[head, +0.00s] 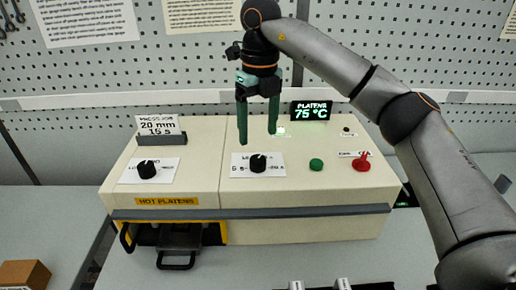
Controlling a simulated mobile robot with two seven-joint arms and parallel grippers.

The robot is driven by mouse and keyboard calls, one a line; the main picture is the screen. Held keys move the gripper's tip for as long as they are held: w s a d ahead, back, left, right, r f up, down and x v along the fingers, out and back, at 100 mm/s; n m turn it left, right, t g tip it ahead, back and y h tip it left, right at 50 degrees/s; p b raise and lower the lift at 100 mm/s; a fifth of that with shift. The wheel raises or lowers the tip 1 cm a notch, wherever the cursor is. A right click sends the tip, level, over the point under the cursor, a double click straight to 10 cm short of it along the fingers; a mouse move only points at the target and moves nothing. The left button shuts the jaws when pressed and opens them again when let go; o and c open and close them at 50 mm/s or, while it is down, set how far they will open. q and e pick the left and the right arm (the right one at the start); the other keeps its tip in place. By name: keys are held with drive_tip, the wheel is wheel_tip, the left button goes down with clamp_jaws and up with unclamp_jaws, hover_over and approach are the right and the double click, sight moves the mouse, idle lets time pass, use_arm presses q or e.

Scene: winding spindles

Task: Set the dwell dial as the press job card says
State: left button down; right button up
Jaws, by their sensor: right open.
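The press job card (158,125) stands in a dark holder at the left of the cream press housing and reads 20 mm and 15 s. A black dial (258,163) sits on a white label in the middle of the panel; its print is too small to read surely. Another black dial (147,169) sits on a white label at the left. I cannot tell either dial's exact setting. My right gripper (258,138) points down with its green fingers apart, just above and behind the middle dial, empty and not visibly touching it. My left gripper is not in view.
The platens display (311,111) reads 75 °C. A green button (316,165) and a red knob or lever (361,162) are right of the middle dial. A tray with a handle (177,262) juts out below the hot platens label. A brown block (24,274) lies front left.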

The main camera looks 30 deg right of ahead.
wheel_tip(320, 180, up, 5)
drive_tip(key=shift+r+p, duration=0.15)
drive_tip(key=shift+p, duration=0.5)
drive_tip(key=shift+s, duration=0.1)
